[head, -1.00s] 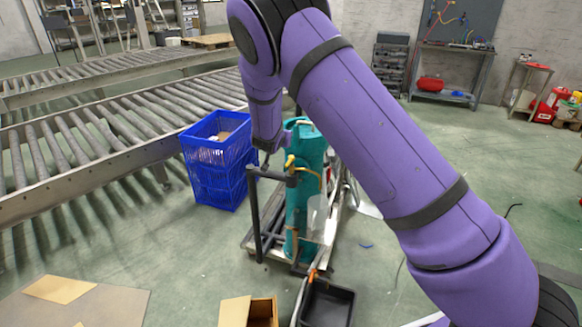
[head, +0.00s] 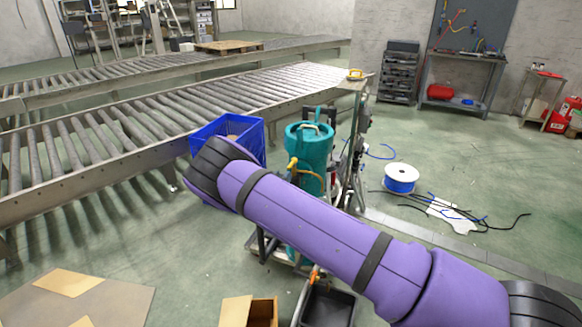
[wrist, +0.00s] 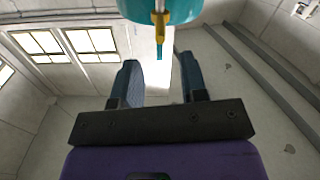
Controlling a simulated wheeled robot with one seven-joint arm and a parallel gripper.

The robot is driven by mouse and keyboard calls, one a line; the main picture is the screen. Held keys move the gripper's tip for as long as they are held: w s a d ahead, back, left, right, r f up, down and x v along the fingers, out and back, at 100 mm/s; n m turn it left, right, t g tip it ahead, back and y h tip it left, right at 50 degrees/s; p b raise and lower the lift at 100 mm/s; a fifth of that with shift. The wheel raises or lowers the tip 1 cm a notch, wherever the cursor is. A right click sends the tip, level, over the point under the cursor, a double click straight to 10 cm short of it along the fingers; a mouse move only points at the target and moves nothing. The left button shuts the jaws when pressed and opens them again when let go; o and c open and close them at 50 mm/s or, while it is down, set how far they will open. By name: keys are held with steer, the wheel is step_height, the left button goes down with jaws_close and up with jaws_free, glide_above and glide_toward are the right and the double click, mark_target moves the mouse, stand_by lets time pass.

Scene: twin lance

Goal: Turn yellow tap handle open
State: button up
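The yellow tap (head: 293,164) sits on the side of an upright teal tank (head: 303,137) in the head view, just above my purple arm. In the wrist view the yellow tap (wrist: 160,20) hangs at the top centre under the teal tank (wrist: 185,10), with a thin blue-green end pointing toward my fingers. My gripper (wrist: 158,62) is open, with its two dark fingers apart and nothing held between them. The tap lies beyond the fingertips, roughly in line with the gap; I cannot tell the exact distance. My gripper is hidden in the head view.
A blue crate (head: 245,130) stands left of the tank, beside the roller conveyor (head: 120,130). A black bin (head: 328,306) and an open cardboard box (head: 262,312) are in front. A cable spool (head: 400,178) and loose cables lie on the floor to the right.

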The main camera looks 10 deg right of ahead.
mark_target(291, 164)
steer(key=x, duration=0.8)
steer(key=shift+w+d, duration=0.2)
steer(key=shift+w, duration=0.1)
jaws_close()
